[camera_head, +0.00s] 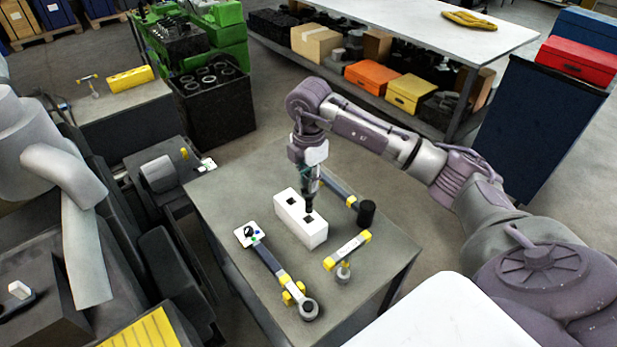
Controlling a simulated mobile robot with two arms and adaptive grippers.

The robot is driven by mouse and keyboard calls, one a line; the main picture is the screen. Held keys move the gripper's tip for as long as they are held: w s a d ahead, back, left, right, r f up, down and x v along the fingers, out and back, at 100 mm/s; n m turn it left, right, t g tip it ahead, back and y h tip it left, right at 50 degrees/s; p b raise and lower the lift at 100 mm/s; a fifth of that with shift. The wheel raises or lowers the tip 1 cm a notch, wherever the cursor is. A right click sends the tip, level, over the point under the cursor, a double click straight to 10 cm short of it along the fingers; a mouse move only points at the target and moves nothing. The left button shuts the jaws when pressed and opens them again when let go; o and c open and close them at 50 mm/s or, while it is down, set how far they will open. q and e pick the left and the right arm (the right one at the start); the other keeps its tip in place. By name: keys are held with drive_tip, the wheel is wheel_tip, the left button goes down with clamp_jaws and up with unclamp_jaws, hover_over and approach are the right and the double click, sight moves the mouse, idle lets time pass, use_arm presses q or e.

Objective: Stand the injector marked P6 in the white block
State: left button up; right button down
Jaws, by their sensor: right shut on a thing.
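The white block (313,234) lies on the grey table, with dark square holes in its top. My right gripper (308,183) points down over the block and is shut on a slim dark part, likely the injector (309,206). The part is about upright, and its lower end is at the block's nearer hole; I cannot tell whether it is inside or just above. The mark P6 cannot be read. My left arm (75,190) hangs at the left; its gripper does not show.
On the grey table (225,190) lie a long bar with a ring end (268,260), a white card (247,234), a yellow-ended bar (347,250), a small grey part (343,273) and a black-headed tool (366,213). These crowd the block's surroundings. The table's left rear is clear.

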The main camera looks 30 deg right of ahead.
sight(309, 211)
use_arm(q)
drive_tip(key=shift+w+f, duration=0.1)
drive_tip(key=shift+w, duration=0.2)
use_arm(e)
drive_tip(key=shift+f, duration=0.1)
drive_tip(key=shift+f+b, duration=0.3)
use_arm(q)
wheel_tip(309, 211, down, 7)
drive_tip(key=b, duration=0.6)
use_arm(e)
drive_tip(key=shift+f, duration=4.7)
drive_tip(key=c, duration=0.9)
unclamp_jaws()
use_arm(q)
drive_tip(key=shift+a, duration=0.15)
use_arm(e)
wheel_tip(309, 211, up, 12)
drive_tip(key=shift+r, duration=0.1)
drive_tip(key=shift+s, duration=0.1)
